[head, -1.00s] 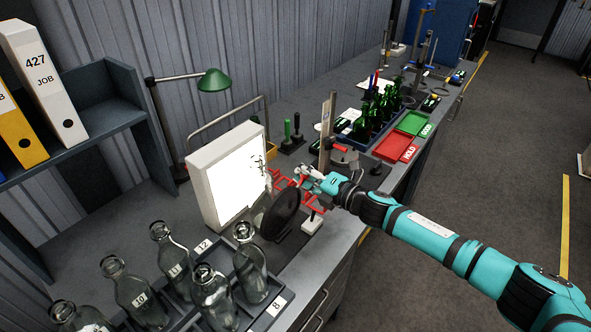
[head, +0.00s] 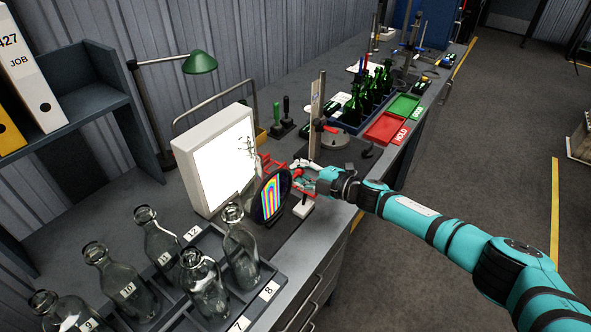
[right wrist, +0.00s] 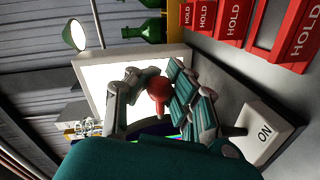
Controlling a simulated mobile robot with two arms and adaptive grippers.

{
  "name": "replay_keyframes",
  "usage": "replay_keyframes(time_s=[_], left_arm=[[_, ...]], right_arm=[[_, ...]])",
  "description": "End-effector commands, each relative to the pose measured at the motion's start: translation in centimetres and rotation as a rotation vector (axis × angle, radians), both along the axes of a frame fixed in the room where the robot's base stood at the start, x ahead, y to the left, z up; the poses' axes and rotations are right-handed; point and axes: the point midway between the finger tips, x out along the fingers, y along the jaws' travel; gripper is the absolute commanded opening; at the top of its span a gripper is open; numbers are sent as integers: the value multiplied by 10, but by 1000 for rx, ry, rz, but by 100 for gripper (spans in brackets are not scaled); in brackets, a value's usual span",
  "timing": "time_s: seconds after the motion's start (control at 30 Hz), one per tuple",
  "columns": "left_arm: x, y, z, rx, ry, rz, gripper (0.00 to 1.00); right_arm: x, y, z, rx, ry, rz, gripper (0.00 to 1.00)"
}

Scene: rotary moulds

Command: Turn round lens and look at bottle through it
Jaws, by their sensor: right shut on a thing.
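The round lens (head: 259,213) stands upright in a dark rim in front of the lit white panel (head: 216,165). Its face shows rainbow bands in an arch, like a bottle's outline. A bottle behind the lens is not plainly visible apart from these bands. My right gripper (head: 306,172) is at the lens's far right edge. In the right wrist view its fingers (right wrist: 157,95) are closed around a red knob (right wrist: 158,88). A red cradle (head: 270,165) shows behind the lens. My left gripper is in neither current view.
Numbered clear bottles (head: 203,290) stand in a divided tray (head: 255,305) in front. Green bottles (head: 353,108), a red HOLD tray (head: 385,129) and a green tray (head: 404,106) lie farther back. A green lamp (head: 200,63) stands behind the panel.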

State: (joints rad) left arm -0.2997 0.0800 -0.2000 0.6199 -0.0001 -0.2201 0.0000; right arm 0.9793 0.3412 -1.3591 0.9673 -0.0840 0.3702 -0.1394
Motion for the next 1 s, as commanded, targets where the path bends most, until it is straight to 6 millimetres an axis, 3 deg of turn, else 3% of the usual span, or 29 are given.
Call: replay_keyframes(time_s=[0.03, 0.43, 0.5, 0.73, 1.0], left_arm=[[0, 0, -1, 0, 0, 0, 92], [0, 0, -1, 0, 0, 0, 92], [0, 0, -1, 0, 0, 0, 92], [0, 0, -1, 0, 0, 0, 92], [-1, 0, -1, 0, 0, 0, 92]], right_arm=[[-2, -7, -11, -9, 17, -7, 0], [-2, -7, -11, -4, 23, -7, 0], [-2, -7, -11, -4, 23, -7, 16], [-1, -5, -9, -1, 19, -6, 46], [-1, -2, -5, 3, 16, -2, 46]])
